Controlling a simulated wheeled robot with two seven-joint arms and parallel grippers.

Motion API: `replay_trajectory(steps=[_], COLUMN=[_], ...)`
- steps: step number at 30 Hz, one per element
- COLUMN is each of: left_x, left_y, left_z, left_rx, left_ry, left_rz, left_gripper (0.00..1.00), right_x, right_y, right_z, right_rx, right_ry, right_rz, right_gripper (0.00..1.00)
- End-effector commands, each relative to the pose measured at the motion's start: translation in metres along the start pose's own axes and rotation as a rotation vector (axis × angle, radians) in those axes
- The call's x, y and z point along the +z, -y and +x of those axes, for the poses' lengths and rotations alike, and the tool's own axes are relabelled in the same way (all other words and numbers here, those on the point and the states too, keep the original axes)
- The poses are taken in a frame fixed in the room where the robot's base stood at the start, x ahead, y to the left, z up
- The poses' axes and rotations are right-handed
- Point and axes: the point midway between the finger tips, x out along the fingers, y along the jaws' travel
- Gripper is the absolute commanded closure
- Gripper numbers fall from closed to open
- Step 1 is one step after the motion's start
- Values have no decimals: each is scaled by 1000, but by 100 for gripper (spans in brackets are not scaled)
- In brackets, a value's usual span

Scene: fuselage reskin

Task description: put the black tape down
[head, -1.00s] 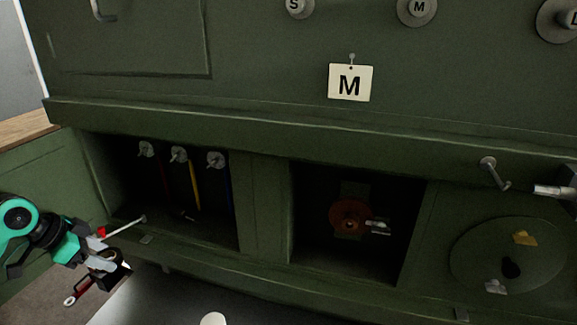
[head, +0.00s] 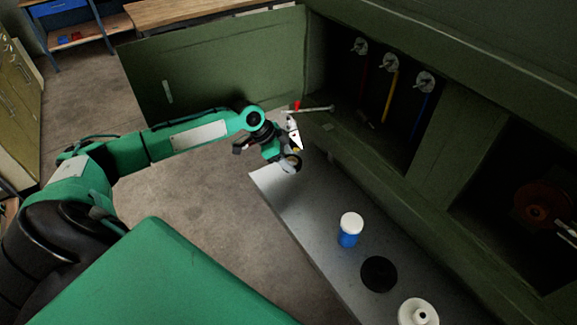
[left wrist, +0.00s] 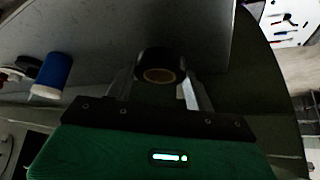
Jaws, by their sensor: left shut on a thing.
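My left gripper (head: 287,155) is at the end of the green arm, above the far left end of the grey shelf. In the left wrist view, the black tape (left wrist: 160,66) is a dark roll with a tan inner ring. It sits between the two fingers of my left gripper (left wrist: 160,84), which are shut on it. In the head view the tape (head: 292,163) is small and partly hidden by the gripper. My right gripper is not in view.
The grey shelf (head: 290,199) carries a blue jar with a white lid (head: 350,230), a flat black disc (head: 379,274) and a white spool (head: 418,313). The shelf's left end looks bare. An open green door (head: 215,65) and a dark bay with coloured strips stand behind.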

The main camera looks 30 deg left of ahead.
Motion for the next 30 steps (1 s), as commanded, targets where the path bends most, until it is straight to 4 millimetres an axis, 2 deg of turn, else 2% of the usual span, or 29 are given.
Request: replay_trajectory(steps=[8, 15, 26, 27, 29, 30], left_x=[12, 29, 33, 32, 32, 32], left_y=[0, 0, 0, 0, 0, 0], left_z=[19, 46, 51, 50, 50, 50], left_rx=[1, 0, 0, 0, 0, 0], left_ry=[-1, -1, -1, -1, -1, -1], left_rz=[-2, -2, -1, -1, -1, -1], left_gripper=[68, 68, 68, 38, 27, 24], right_x=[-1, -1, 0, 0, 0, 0], right_y=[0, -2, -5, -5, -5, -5], right_z=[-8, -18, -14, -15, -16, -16], right_rx=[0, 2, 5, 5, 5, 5], right_ry=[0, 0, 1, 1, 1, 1], right_rz=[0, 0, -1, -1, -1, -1], right_gripper=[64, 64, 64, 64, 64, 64])
